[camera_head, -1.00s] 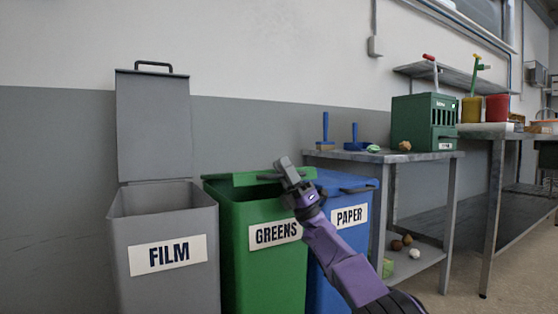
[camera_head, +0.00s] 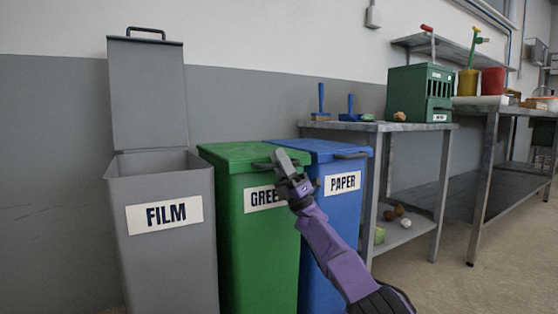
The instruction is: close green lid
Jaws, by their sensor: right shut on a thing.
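The green bin (camera_head: 262,259) labelled GREENS stands between the grey and blue bins. Its green lid (camera_head: 245,154) lies down flat over the bin's top. My right gripper (camera_head: 281,163) is at the lid's front right edge, shut on the lid's dark handle (camera_head: 264,165). The gripper hides part of the handle and the end of the GREENS label. My left gripper is not in view.
The grey FILM bin (camera_head: 169,248) on the left has its lid (camera_head: 148,95) standing open against the wall. The blue PAPER bin (camera_head: 331,212) on the right is closed. A metal table (camera_head: 385,126) with a green box (camera_head: 420,95) stands further right.

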